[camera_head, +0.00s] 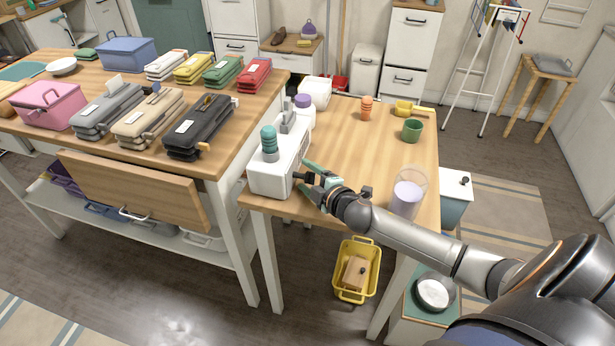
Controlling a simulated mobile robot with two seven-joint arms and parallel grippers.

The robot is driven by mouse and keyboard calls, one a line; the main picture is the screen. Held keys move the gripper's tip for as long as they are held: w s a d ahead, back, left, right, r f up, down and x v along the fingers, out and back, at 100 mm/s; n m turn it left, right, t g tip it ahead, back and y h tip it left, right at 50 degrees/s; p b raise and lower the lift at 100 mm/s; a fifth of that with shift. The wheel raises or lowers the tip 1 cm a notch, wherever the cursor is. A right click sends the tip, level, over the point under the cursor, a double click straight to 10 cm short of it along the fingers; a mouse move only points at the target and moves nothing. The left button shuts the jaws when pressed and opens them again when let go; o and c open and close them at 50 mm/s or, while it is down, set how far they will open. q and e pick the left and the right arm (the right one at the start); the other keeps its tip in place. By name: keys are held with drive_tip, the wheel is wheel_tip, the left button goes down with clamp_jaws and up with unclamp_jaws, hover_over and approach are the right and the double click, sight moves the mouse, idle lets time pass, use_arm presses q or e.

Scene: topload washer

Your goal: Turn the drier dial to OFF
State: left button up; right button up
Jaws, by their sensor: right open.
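My right gripper (306,178) reaches in from the right over the small wooden table. It is open, its fingers at the right-hand side of a white box-shaped appliance (272,179) on the table's left edge. The appliance carries a teal stacked knob-like part (269,139) and a grey upright part on top. A small dark part shows between the gripper and the white side; I cannot tell whether it is a dial or a fingertip. No dial marking or OFF label is readable. I cannot tell whether the gripper touches the appliance. My left gripper is not in view.
The small wooden table (345,145) also holds an orange stacked piece (367,108), a green cup (412,130) and a clear container (408,193). A larger bench (215,145) with several colored cases stands left. A yellow basket (357,268) is on the floor.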

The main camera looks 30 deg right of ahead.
drive_tip(key=shift+c, duration=0.4)
clamp_jaws()
